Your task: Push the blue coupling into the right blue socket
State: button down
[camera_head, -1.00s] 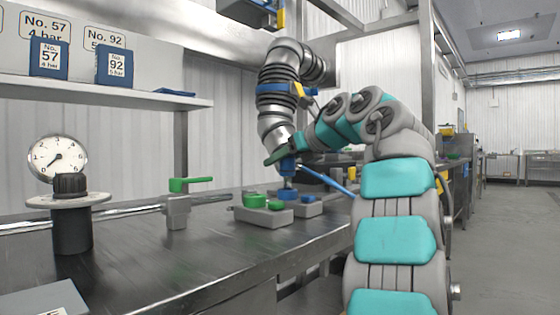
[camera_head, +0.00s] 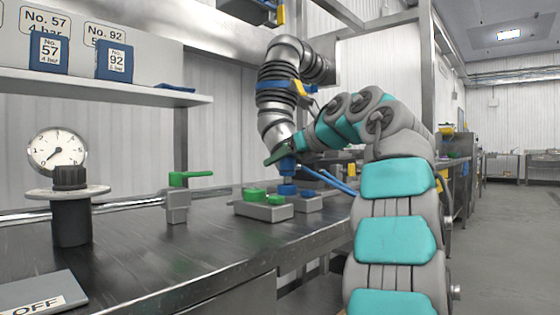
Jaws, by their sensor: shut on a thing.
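My gripper (camera_head: 283,153), partly hidden by my arm, is shut on the blue coupling (camera_head: 287,166). The coupling hangs upright below the flexible metal hose. A short grey stem shows under it, directly above a blue socket (camera_head: 287,189). A second blue piece (camera_head: 308,192) shows just to the right, on a low grey block (camera_head: 308,204). The view is too small to tell whether the stem touches or enters the blue socket, or which socket it is over.
A grey block (camera_head: 263,212) with green fittings (camera_head: 253,195) stands in front. A green-handled valve (camera_head: 178,205) and a pressure gauge (camera_head: 56,150) stand to the left on the steel bench (camera_head: 185,255). A blue hose (camera_head: 328,180) runs beside my arm.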

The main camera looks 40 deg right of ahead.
jog(key=shift+f+b, duration=1.05)
jog(key=shift+f, duration=0.05)
dwell(0.6)
grip_release()
dwell(0.6)
jog(key=shift+r, duration=0.15)
notch_tip(320, 180, up, 6)
jog(key=p, duration=0.6)
dwell(0.7)
